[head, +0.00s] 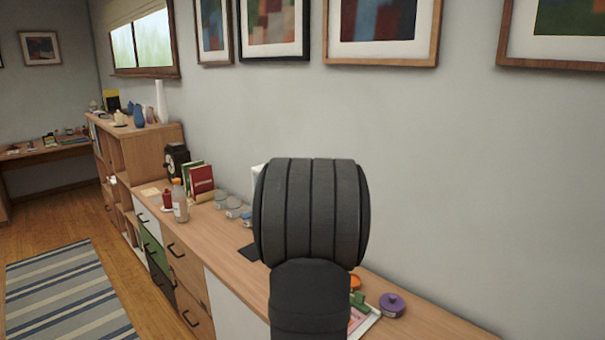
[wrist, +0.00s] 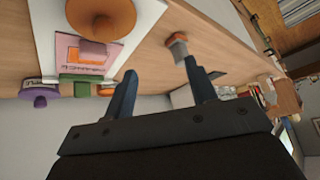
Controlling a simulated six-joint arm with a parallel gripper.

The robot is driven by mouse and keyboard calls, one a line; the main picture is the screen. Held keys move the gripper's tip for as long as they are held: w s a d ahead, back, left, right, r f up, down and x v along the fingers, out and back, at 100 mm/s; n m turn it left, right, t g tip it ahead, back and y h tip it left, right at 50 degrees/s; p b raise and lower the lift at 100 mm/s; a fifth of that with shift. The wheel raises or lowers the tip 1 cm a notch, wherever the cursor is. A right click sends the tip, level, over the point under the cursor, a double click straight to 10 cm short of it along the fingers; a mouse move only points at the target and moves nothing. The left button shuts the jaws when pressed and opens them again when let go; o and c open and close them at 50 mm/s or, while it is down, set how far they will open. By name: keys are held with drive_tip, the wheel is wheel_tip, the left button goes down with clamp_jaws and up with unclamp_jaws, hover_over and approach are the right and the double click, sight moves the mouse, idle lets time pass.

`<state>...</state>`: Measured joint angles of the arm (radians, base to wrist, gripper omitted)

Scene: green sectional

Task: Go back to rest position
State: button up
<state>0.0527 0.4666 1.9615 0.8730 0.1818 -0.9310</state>
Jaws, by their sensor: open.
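My gripper (wrist: 159,70) shows in the wrist view. Its two dark blue-grey fingers stand apart with nothing between them. It is above or in front of the wooden sideboard top, which appears tilted and upside down in this view. In the head view the dark segments of my arm fill the middle, and the gripper itself is hidden behind them.
The sideboard (head: 430,322) runs along the wall. Near my arm are a purple lidded pot (head: 392,305) and a white tray (head: 374,318). A bottle (head: 180,203), books (head: 202,182) and jars stand farther left. The striped rug (head: 65,290) is clear.

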drive_tip(key=w+d+r, duration=0.1)
drive_tip(key=w+d, duration=0.5)
drive_tip(key=shift+w, duration=0.15)
drive_tip(key=shift+o, duration=0.2)
drive_tip(key=shift+r, duration=0.1)
